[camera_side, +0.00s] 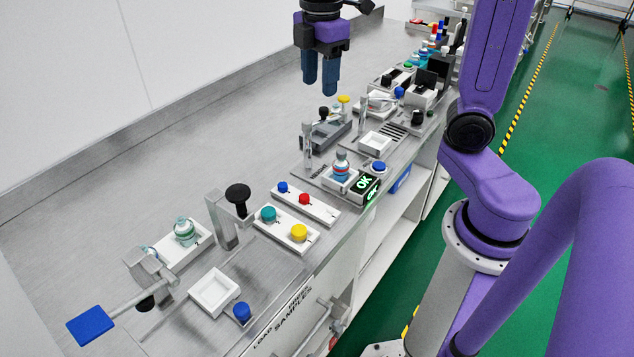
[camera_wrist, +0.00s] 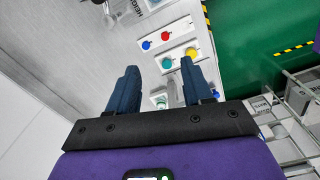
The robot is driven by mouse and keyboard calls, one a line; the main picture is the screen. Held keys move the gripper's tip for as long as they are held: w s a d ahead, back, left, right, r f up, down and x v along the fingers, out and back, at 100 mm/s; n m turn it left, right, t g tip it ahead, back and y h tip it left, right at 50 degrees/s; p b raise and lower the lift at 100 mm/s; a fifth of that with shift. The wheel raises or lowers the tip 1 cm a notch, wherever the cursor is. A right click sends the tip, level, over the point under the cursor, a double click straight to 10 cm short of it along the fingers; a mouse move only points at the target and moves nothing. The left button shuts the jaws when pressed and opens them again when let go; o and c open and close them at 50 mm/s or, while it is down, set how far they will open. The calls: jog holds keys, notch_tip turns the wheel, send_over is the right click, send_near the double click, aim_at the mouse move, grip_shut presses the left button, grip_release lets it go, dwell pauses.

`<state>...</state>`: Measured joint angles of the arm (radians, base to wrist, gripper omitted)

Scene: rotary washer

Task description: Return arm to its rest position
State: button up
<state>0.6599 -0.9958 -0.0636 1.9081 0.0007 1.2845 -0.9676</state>
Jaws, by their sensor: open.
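My gripper (camera_side: 321,84) hangs in the air over the far half of the metal bench, with its dark blue fingers pointing down. In the wrist view my gripper (camera_wrist: 158,80) shows two fingers spread apart with nothing between them. A small bottle with a blue band (camera_side: 341,167) stands in a white tray beside a lit green "OK" display (camera_side: 366,184). A second bottle with a pale green cap (camera_side: 184,232) stands in a white tray nearer the camera.
White panels carry blue, red (camera_side: 304,199), teal and yellow (camera_side: 299,232) knobs. An empty white tray (camera_side: 214,293) sits at the front. The bench's left side is clear.

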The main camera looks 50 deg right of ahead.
jog(key=s+a+f+m, duration=0.1)
jog(key=s+f, duration=0.3)
jog(key=s, duration=0.6)
jog(key=s+a+f+m, duration=0.1)
jog(key=s+a+f, duration=0.2)
jog(key=s, duration=0.7)
notch_tip(320, 180, down, 2)
jog(key=shift+s+a+f, duration=0.15)
jog(key=shift+a+f, duration=0.05)
jog(key=shift+f, duration=0.05)
